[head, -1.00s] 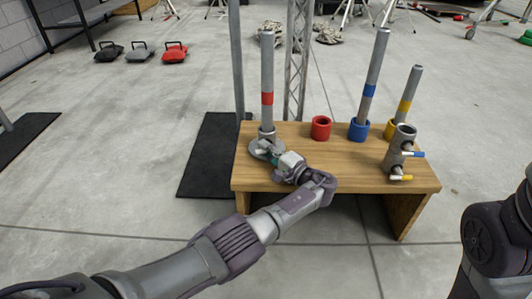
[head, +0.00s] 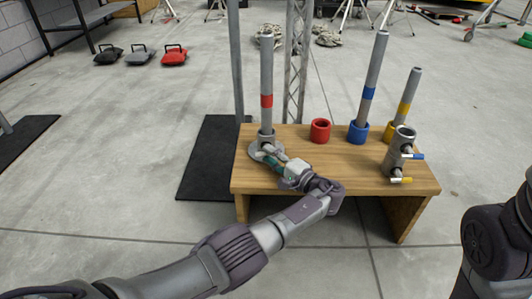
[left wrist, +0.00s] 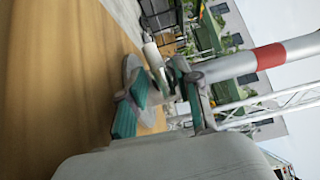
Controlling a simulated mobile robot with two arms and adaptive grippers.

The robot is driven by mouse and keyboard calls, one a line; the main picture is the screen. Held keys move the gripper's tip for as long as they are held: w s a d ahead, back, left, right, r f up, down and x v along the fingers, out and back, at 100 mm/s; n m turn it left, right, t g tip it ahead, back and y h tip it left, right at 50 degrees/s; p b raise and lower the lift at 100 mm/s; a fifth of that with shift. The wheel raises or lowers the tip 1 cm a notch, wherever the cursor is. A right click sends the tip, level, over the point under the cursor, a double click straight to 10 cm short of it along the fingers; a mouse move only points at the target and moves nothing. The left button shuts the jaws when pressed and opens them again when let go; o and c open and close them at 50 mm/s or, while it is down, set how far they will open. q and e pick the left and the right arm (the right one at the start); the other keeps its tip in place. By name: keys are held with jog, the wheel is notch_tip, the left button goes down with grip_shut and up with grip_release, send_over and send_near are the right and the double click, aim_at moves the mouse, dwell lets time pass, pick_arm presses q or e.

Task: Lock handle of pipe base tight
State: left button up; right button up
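The grey pipe base (head: 256,153) has a round flange and sits at the left end of the wooden table. A grey pipe (head: 267,75) with a red band stands upright in it. In the left wrist view the pipe (left wrist: 230,66) appears sideways. A pale handle (left wrist: 153,55) shows beside the base there. My left gripper (head: 270,160) is low at the front right of the base. In the left wrist view its teal-padded fingers (left wrist: 163,108) are spread apart near the base. Contact with the handle cannot be told. My right gripper is out of view.
The table (head: 310,172) also bears an empty red socket (head: 320,130), blue (head: 359,131) and yellow (head: 391,130) sockets with pipes, and a grey fitting (head: 396,160) with blue and yellow handles. A post (head: 237,60) and truss stand behind.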

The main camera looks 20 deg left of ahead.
pick_arm(q)
jog(key=v, duration=0.5)
dwell(0.4)
